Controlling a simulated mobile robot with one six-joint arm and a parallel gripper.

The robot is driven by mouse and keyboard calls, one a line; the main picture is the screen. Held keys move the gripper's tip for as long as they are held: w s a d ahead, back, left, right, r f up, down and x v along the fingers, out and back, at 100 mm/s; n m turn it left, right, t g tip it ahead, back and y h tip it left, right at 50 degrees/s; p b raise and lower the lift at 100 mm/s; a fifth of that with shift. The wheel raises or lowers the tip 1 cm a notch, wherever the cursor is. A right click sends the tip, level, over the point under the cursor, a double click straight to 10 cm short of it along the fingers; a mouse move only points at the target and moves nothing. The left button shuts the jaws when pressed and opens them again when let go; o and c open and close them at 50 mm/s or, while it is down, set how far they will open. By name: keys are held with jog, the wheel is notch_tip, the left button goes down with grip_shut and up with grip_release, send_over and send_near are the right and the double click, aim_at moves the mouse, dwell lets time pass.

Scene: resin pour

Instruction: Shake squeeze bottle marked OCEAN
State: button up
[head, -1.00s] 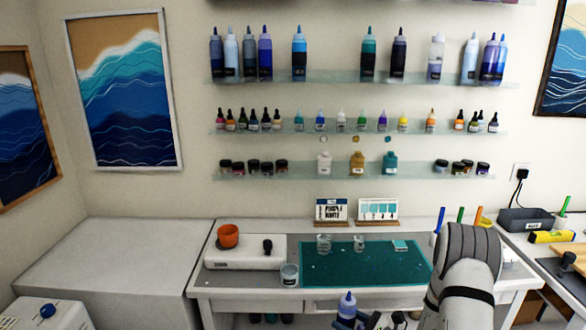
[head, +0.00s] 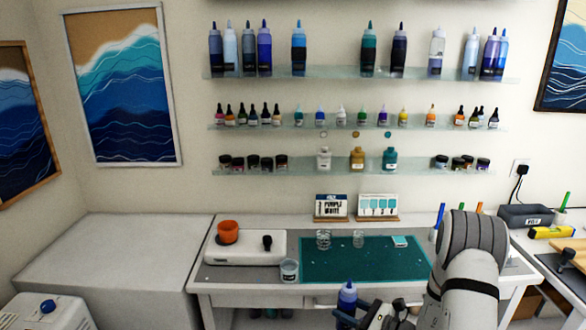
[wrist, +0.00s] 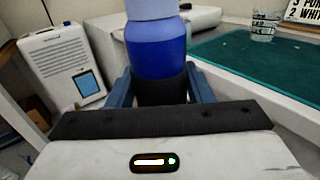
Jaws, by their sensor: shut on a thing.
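My gripper (wrist: 159,88) is shut on a blue squeeze bottle (wrist: 157,56), with one finger on each side of its dark lower band. In the wrist view the bottle is deep blue with a paler part above, and its top is cut off. In the head view the bottle (head: 347,297) stands about upright, in front of the worktable's front edge, with a dark blue nozzle. My gripper (head: 352,321) shows only partly there, at the bottom edge. No OCEAN marking is readable on the held bottle.
The worktable (head: 250,300) behind holds a green mat (head: 350,268), clear cups (head: 289,270) and a white device (head: 228,252) with an orange cup (head: 228,232). Wall shelves (head: 290,72) hold several more bottles. A white box-shaped unit (wrist: 58,65) stands left in the wrist view.

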aim_at(354, 303)
jog(key=r, duration=0.4)
jog(key=shift+s+a+r, duration=0.1)
jog(key=shift+s, duration=0.2)
jog(key=f, duration=0.7)
jog(key=shift+w, duration=0.35)
jog(key=r, duration=0.6)
jog(key=shift+s+r, duration=0.2)
jog(key=shift+r, duration=0.15)
jog(key=shift+s, duration=0.35)
jog(key=f, duration=0.4)
jog(key=w+f, duration=0.1)
jog(key=f, duration=0.1)
jog(key=shift+f, duration=0.25)
jog(key=shift+w, duration=0.1)
jog(key=shift+s+r, duration=0.35)
jog(key=shift+s, duration=0.1)
jog(key=shift+w+f, duration=0.2)
jog(key=shift+w, duration=0.05)
jog(key=shift+r, duration=0.1)
